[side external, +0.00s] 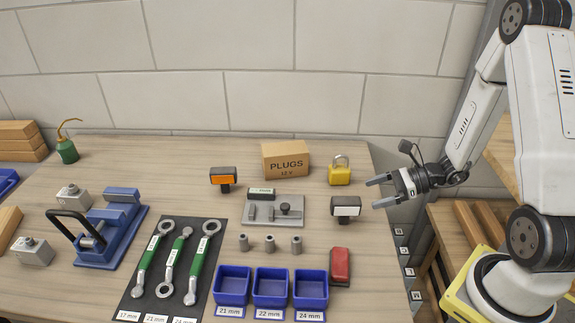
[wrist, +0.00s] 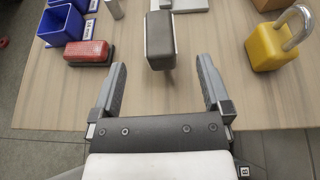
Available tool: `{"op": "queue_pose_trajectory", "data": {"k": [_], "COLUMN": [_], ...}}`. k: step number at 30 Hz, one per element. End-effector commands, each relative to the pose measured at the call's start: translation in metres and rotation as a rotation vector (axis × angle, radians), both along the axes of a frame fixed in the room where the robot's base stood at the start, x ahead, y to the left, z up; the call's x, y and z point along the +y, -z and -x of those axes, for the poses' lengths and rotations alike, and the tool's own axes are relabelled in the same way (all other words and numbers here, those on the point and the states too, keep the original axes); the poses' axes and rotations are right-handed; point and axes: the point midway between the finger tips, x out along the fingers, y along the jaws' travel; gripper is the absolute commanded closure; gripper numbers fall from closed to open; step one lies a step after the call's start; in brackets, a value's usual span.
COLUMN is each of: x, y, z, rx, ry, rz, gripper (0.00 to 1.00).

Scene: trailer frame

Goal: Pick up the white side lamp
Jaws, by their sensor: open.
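The white side lamp (side external: 346,207) stands on the bench near its right side, with a dark housing and a white lens face. In the wrist view the dark back of the lamp (wrist: 160,38) shows, and its white lens is mostly hidden. My gripper (side external: 372,193) is open and empty, just right of the lamp in the side view. In the wrist view the lamp lies ahead of the gap between my two fingertips (wrist: 161,66), roughly centred, and neither finger visibly touches it.
A yellow padlock (side external: 340,172) and a red lamp (side external: 340,266) stand near the white lamp on opposite sides. An orange lamp (side external: 223,178), a PLUGS box (side external: 285,160), a grey plate (side external: 262,212) and blue bins (side external: 271,288) stand farther left. The bench's right edge is close.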

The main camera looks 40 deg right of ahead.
Motion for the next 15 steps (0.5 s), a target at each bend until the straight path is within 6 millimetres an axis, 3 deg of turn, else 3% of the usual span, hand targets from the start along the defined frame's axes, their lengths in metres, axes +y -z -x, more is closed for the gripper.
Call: {"op": "queue_pose_trajectory", "data": {"k": [15], "x": [0.018], "y": [0.009], "z": [-0.016], "rx": [0.000], "ry": [-0.003], "rz": [0.001], "gripper": [0.01]}}
